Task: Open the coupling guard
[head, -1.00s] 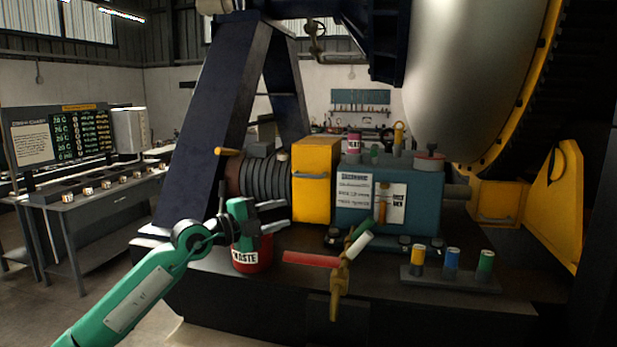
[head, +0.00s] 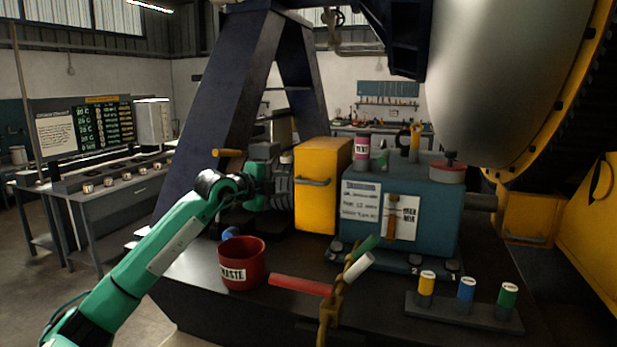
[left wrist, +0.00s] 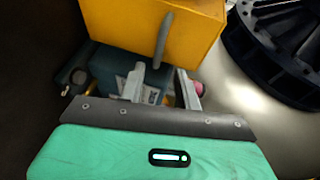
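The coupling guard (head: 315,195) is a yellow box with a grey bar handle (head: 314,182) on its front face. It looks closed over the shaft, beside the blue-green housing (head: 440,215). My left gripper (head: 286,186) is just left of the guard, at about handle height. In the left wrist view the guard (left wrist: 190,30) and its handle (left wrist: 163,40) lie beyond the fingers. These two grey fingers (left wrist: 162,88) are apart with nothing between them, and I see no contact with the handle. My right gripper is not in view.
A red waste cup (head: 242,265) stands on the dark base in front of my left arm. A blue A-frame leg (head: 215,130) stands behind my arm.

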